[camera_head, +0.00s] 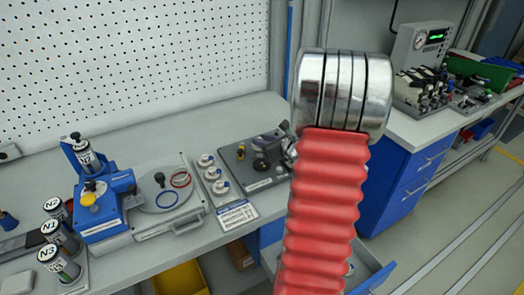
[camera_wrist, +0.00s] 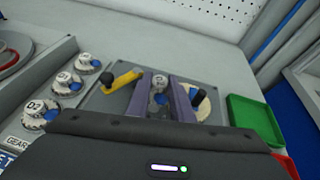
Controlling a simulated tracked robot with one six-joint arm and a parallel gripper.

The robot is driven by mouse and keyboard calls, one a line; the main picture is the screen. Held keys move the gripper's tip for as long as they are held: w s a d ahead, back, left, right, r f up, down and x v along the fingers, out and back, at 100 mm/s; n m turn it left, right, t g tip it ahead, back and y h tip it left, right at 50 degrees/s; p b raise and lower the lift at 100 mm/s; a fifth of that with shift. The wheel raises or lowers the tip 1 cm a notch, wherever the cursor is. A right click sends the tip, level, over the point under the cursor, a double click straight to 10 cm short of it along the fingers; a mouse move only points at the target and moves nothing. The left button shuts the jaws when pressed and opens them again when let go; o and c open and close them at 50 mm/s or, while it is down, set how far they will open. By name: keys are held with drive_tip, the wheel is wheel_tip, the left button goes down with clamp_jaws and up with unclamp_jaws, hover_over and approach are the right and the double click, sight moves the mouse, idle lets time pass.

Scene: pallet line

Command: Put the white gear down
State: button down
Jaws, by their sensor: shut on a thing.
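In the wrist view, my gripper (camera_wrist: 165,88) has two purple-grey fingers closed on the white gear (camera_wrist: 160,81). Its pale hub and a blue patch show between the fingers; most of the rest is hidden. It is over or at a grey plate fixture (camera_wrist: 110,98); I cannot tell whether it touches it. A cream toothed edge (camera_wrist: 204,106) shows beside the right finger. In the head view, my red arm hides much of the fixture (camera_head: 258,176).
A rack holds three white gears (camera_wrist: 88,64) left of the fixture, with a label card (camera_head: 236,214) in front. A green bin (camera_wrist: 250,118) and a red bin (camera_wrist: 287,165) lie to the right. A blue machine (camera_head: 105,205) stands farther left. A pegboard wall (camera_head: 130,60) rises behind.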

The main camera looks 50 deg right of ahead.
drive_tip(key=shift+f, duration=0.3)
drive_tip(key=shift+f, duration=1.75)
drive_tip(key=c, duration=1.6)
unclamp_jaws()
drive_tip(key=shift+o, duration=0.2)
drive_tip(key=v, duration=1.2)
